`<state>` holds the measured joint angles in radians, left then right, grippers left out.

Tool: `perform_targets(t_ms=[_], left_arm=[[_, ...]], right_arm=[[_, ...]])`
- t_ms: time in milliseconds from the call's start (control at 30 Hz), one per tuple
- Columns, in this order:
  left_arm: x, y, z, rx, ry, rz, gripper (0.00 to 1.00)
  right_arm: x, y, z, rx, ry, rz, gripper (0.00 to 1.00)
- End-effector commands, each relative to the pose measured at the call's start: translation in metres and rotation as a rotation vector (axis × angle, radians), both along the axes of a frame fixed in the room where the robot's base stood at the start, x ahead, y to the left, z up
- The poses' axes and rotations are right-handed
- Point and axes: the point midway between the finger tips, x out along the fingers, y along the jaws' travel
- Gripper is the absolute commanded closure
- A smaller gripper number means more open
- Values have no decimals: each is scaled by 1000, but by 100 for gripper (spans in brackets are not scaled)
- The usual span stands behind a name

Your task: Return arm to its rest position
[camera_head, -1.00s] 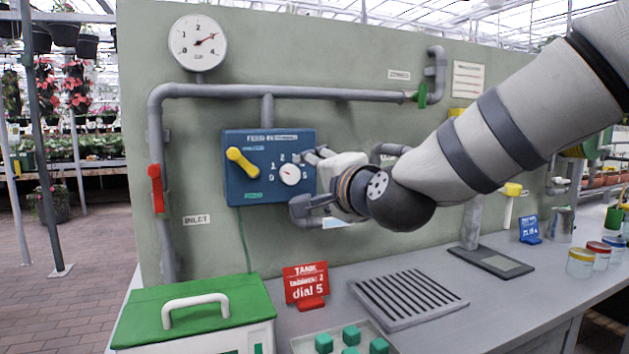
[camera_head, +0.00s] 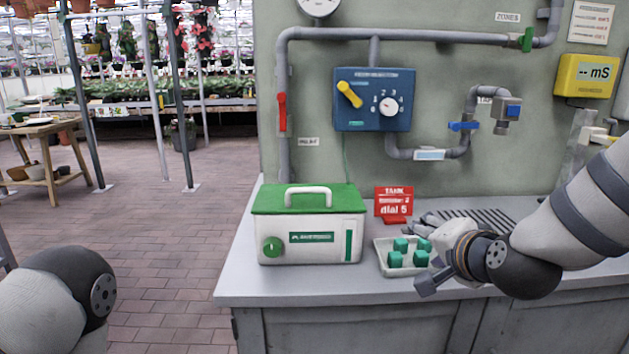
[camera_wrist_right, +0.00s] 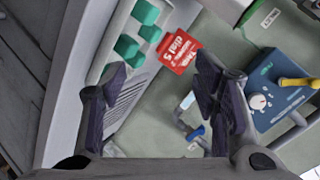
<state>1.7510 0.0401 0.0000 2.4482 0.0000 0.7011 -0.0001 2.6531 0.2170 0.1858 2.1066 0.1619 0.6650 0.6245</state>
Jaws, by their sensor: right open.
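My right gripper (camera_head: 432,253) is in front of the counter's right part in the head view, by the tray of green blocks. In the right wrist view its two fingers (camera_wrist_right: 165,95) stand wide apart with nothing between them in their grip. The blue panel (camera_head: 374,100) with a yellow lever (camera_head: 350,93) and a white dial (camera_head: 388,107) is on the wall, apart from the gripper. On the left, a rounded grey link of my left arm (camera_head: 55,300) shows. The left gripper itself is out of view.
A white box with a green lid (camera_head: 308,228) stands on the counter (camera_head: 300,285). Right of it are a red sign (camera_head: 394,202), a white tray (camera_head: 407,271) with several green blocks, and a slatted grate (camera_head: 487,219). Pipes and a blue valve (camera_head: 463,126) are on the wall. The left floor is open.

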Motion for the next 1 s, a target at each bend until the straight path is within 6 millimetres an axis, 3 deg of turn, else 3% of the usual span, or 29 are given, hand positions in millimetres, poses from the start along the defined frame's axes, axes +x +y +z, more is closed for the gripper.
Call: perform_targets(t_ms=[33, 133, 200, 267, 300, 400, 500, 633, 767, 1000], left_arm=[[-1, 0, 0, 0, 2, 0, 60], [-1, 0, 0, 0, 3, 0, 60], [-1, 0, 0, 0, 4, 0, 60], [-1, 0, 0, 0, 4, 0, 60], [-1, 0, 0, 0, 3, 0, 60], [-1, 0, 0, 0, 3, 0, 60], [-1, 0, 1, 0, 3, 0, 60], [-1, 0, 1, 0, 2, 0, 60], [-1, 0, 1, 0, 2, 0, 60], [-1, 0, 1, 0, 2, 0, 60]], right_arm=[[-16, 0, -40, -51, 81, 31, 45], [-62, -2, -121, -172, 256, 120, 45], [-106, -4, -176, -254, 390, 202, 45], [-150, -6, -218, -317, 505, 284, 45], [-181, -8, -242, -355, 582, 342, 45], [-266, -13, -290, -433, 769, 505, 45], [-345, -19, -316, -479, 924, 664, 45], [-414, -24, -326, -503, 1049, 813, 45], [-438, -26, -327, -506, 1092, 871, 45], [-439, -26, -327, -507, 1092, 873, 45]])
